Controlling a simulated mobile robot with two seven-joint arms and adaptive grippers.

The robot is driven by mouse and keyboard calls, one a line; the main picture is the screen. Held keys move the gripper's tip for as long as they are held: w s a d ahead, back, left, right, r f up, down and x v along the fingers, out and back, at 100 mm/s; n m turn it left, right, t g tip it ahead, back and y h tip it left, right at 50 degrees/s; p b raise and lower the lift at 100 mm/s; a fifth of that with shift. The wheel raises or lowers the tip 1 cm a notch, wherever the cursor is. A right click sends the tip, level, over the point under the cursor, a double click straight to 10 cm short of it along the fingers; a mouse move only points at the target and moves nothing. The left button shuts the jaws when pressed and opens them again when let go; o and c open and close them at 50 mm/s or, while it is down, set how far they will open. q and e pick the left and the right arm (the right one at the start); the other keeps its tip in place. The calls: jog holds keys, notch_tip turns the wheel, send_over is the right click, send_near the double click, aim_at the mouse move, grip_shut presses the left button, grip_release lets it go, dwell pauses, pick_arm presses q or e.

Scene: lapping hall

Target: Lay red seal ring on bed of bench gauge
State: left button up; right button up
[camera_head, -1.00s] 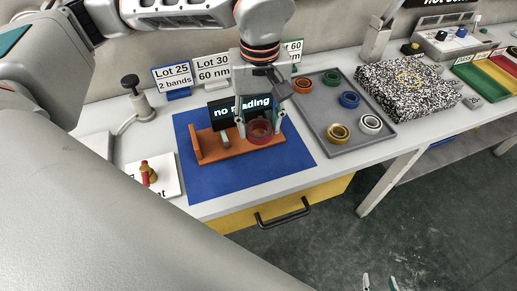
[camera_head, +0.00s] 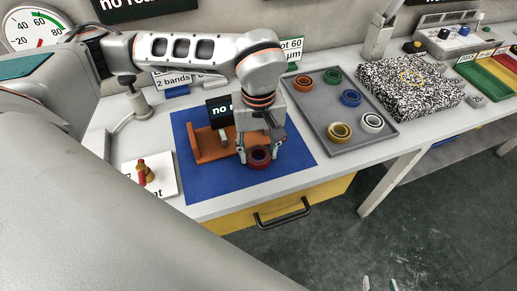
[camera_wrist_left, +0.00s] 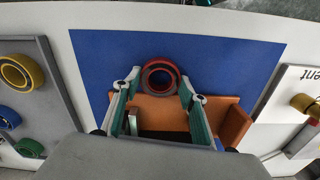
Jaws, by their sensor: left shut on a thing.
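The red seal ring (camera_head: 259,158) is between the fingertips of my left gripper (camera_head: 259,151), which is shut on it. It also shows in the left wrist view (camera_wrist_left: 148,76), its opening facing the camera. The bench gauge has an orange bed (camera_head: 208,146) with an upright end plate at its left and a dark display behind, partly hidden by my gripper. In the wrist view the ring overlaps the bed's (camera_wrist_left: 157,101) front edge and the blue mat; whether it touches the bed, I cannot tell. My right gripper (camera_head: 379,284) shows only its fingertips, apart and empty, at the bottom.
A blue mat (camera_head: 215,185) lies under the gauge. A grey tray (camera_head: 310,125) with several coloured rings stands to the right, beside a speckled block (camera_head: 405,88). A white card (camera_head: 165,185) with a small brass-and-red piece lies at left. Lot signs stand behind.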

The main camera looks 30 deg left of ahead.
pick_arm(q)
jog(key=o, duration=0.7)
jog(key=shift+f, duration=0.15)
jog(key=o, duration=0.4)
